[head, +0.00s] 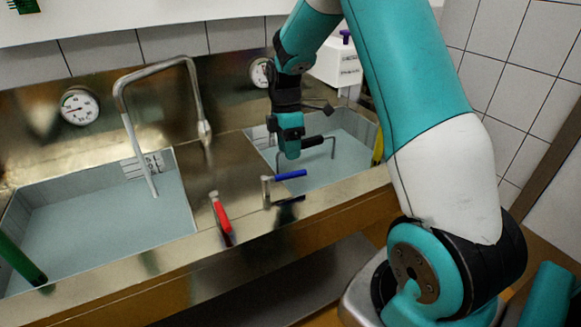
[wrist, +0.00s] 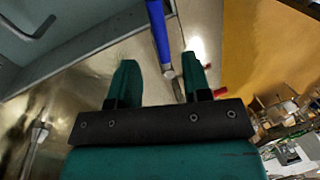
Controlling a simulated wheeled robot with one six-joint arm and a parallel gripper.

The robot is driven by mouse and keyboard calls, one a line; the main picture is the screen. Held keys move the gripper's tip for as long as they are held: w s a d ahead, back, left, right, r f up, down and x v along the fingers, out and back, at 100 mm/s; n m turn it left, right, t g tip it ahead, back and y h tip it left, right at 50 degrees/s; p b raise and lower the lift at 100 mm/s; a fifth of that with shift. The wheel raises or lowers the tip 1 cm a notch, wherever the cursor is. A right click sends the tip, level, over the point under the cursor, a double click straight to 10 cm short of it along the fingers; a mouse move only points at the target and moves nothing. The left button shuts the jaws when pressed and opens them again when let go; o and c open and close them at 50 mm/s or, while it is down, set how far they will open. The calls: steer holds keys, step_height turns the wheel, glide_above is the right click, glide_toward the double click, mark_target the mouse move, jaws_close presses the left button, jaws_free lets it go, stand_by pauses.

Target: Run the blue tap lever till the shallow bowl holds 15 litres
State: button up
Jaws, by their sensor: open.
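The blue tap lever (head: 291,175) sits on the steel between the two bowls and points right in the head view. My gripper (head: 291,155) is open above and behind it. In the wrist view the blue lever (wrist: 159,32) shows ahead of and between the spread fingers (wrist: 163,72); contact cannot be told. The left bowl (head: 100,210) and right bowl (head: 345,155) both hold pale blue water. Which is the shallow one is not clear.
A red lever (head: 221,213) stands left of the blue one. The bent tap pipe (head: 155,70) arches over the left bowl. A dial (head: 79,107) is on the back panel. A green rod (head: 20,260) leans at the left bowl's front. A black-handled hook (head: 318,140) is over the right bowl.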

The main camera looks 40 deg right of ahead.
steer(key=f, duration=0.4)
steer(key=s+f, duration=0.1)
steer(key=f, duration=0.1)
steer(key=shift+a+p, duration=0.2)
steer(key=shift+p, duration=0.1)
jaws_close()
